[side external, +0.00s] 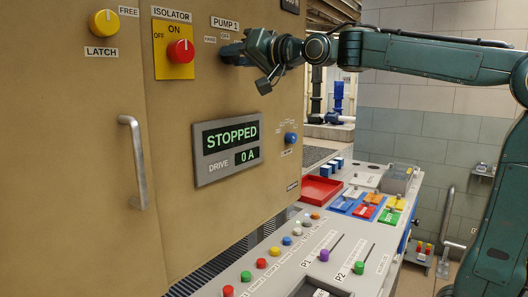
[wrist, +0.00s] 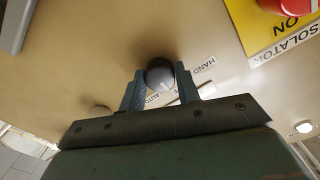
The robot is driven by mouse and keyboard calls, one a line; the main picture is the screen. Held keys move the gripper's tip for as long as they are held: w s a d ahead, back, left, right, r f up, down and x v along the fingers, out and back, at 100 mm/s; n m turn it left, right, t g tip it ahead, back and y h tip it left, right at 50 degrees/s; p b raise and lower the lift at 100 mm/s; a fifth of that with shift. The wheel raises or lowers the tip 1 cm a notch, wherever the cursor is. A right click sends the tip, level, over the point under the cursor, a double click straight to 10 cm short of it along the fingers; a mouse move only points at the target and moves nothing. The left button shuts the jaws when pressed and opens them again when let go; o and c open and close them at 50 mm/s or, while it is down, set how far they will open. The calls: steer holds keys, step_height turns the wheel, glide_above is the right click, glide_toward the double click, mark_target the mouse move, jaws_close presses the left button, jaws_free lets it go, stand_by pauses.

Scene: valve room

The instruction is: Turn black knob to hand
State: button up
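The black knob (wrist: 160,73) is on the tan cabinet front, between the two fingers of my gripper (wrist: 161,78) in the wrist view. The fingers lie against its two sides with no clear gap. A pale line on the knob's face points down in this view, towards the AUTO label (wrist: 153,98). The HAND label (wrist: 203,69) is to the right. In the side view my gripper (side external: 233,54) reaches the cabinet below the PUMP 1 label (side external: 226,23) and hides the knob.
The red isolator knob (side external: 180,51) on its yellow plate is left of my gripper. The display (side external: 228,149) reading STOPPED and 0 A is below, with a small blue knob (side external: 290,137) to its right. A console with buttons and sliders (side external: 325,255) stands lower down.

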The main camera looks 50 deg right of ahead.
steer(key=shift+n, duration=0.5)
steer(key=n, duration=0.8)
stand_by(0.6)
steer(key=o, duration=1)
steer(key=shift+s, duration=0.1)
steer(key=shift+s+a+f, duration=0.1)
steer(key=shift+s+f, duration=0.05)
steer(key=shift+s, duration=6.65)
